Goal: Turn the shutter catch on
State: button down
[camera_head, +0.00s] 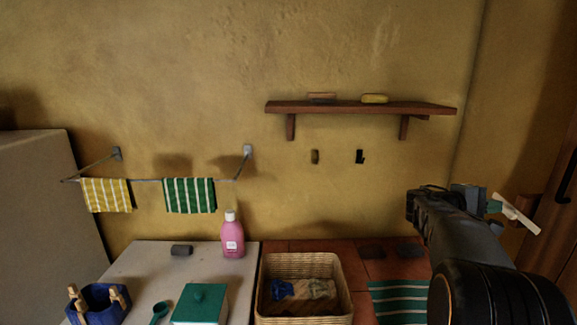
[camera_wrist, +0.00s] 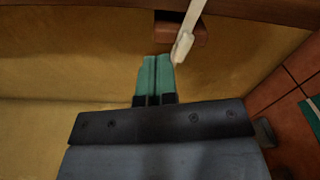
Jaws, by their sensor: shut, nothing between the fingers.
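A pale cream lever (camera_head: 518,214), which looks like the shutter catch, shows at the right in the head view, slanting down to the right in front of brown wood. In the wrist view the lever (camera_wrist: 190,30) comes down from the top edge, its end just beyond and right of my fingertips. My gripper (camera_head: 492,207) is shut and empty, its green fingers (camera_wrist: 158,75) side by side. Its tips are very near the lever; I cannot tell whether they touch. My arm hides part of the area around the catch.
A brown wooden block (camera_wrist: 180,30) shows behind the lever. A wall shelf (camera_head: 350,107) hangs left of my arm. Below stand a wicker basket (camera_head: 304,258), a pink bottle (camera_head: 232,238) and a green box (camera_head: 200,304). A towel rail (camera_head: 150,181) is at left.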

aim_at(511, 215)
jog(key=d+n, duration=0.1)
jog(key=d+f+n+p, duration=0.1)
jog(key=d, duration=0.1)
jog(key=s+d+f+p, duration=0.1)
jog(key=shift+d+f+n, duration=0.25)
jog(key=shift+d+n, duration=0.05)
jog(key=shift+n, duration=0.1)
jog(key=shift+s+d, duration=0.1)
jog(key=shift+d, duration=0.45)
jog(key=shift+d+r, duration=0.1)
jog(key=shift+r, duration=0.1)
jog(key=shift+s+r, duration=0.1)
dwell(0.5)
jog(key=shift+w+r+b, duration=0.2)
jog(key=shift+w+b, duration=0.05)
jog(key=shift+b, duration=1.5)
